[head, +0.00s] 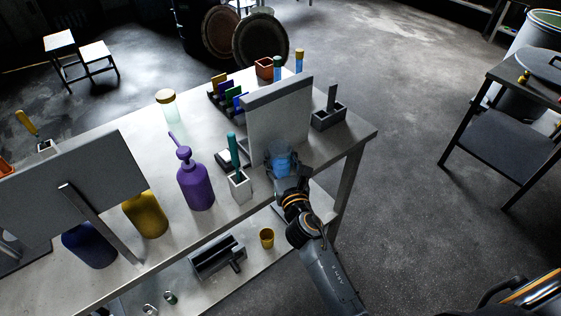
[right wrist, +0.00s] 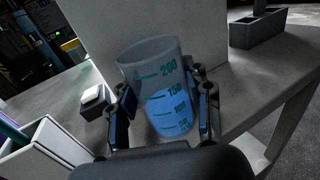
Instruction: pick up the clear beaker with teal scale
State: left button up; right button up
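The clear beaker (right wrist: 155,64) with teal scale marks holds blue liquid and looks upright. It also shows in the head view (head: 283,160), beside the grey upright panel near the table's right end. My right gripper (right wrist: 165,113) has one finger on each side of the beaker. Both fingers are close to its wall, but I cannot tell whether they press on it. In the head view the right gripper (head: 285,172) reaches the beaker from the front edge. Whether the beaker's base touches the table is unclear. My left gripper is not in view.
The upright panel (head: 275,123) stands right behind the beaker. A white holder with a teal-handled tool (head: 240,187) and a purple pump bottle (head: 194,184) stand to the left. A dark grey tray (head: 328,118) is at the right. A lower shelf holds a yellow cup (head: 267,238).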

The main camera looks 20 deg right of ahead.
jog(key=shift+c, duration=1.4)
